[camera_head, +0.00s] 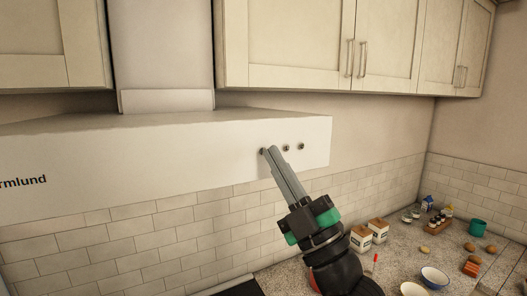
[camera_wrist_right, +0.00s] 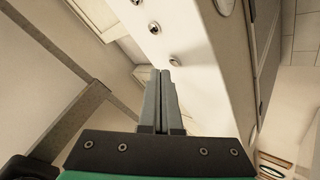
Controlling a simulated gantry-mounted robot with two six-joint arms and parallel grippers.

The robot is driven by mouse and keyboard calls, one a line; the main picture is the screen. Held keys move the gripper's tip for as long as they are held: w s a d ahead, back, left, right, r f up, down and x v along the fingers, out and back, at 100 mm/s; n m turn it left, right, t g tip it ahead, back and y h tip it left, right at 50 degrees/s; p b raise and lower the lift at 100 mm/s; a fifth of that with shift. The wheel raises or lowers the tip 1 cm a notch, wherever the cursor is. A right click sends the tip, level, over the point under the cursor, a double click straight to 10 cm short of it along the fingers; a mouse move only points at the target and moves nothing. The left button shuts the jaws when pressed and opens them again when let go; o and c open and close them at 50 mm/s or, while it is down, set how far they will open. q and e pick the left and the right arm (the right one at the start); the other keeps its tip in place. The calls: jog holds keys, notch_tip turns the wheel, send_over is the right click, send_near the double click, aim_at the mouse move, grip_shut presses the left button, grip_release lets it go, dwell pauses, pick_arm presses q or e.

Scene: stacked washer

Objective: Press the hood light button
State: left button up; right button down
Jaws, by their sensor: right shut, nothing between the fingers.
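The white range hood (camera_head: 180,150) spans the left and middle of the head view, with a row of small round metal buttons near the right end of its front. The middle button (camera_head: 285,147) and right button (camera_head: 302,146) are uncovered. The left button (camera_head: 263,150) sits right at my right gripper's tips. My right gripper (camera_head: 271,150) is shut and empty, pointing up at the hood front. In the right wrist view, its tips (camera_wrist_right: 160,71) are beside the nearest button (camera_wrist_right: 173,60); I cannot tell whether they touch. No marking shows which button is the light. My left gripper is not in view.
The counter (camera_head: 395,265) at lower right holds white canisters (camera_head: 361,238), bowls (camera_head: 434,277), a teal cup (camera_head: 477,227) and food. Air in front of the hood is clear.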

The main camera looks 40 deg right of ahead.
jog(key=shift+w+d+b, duration=0.1)
jog(key=shift+w+b, duration=0.25)
jog(key=shift+w, duration=0.05)
jog(key=shift+w, duration=0.2)
dwell(0.5)
jog(key=shift+s, duration=0.1)
jog(key=shift+s, duration=0.5)
jog(key=s+a, duration=0.1)
jog(key=s, duration=0.5)
jog(key=shift+a+p, duration=0.4)
jog(key=shift+p, duration=0.05)
jog(key=shift+w+a, duration=0.1)
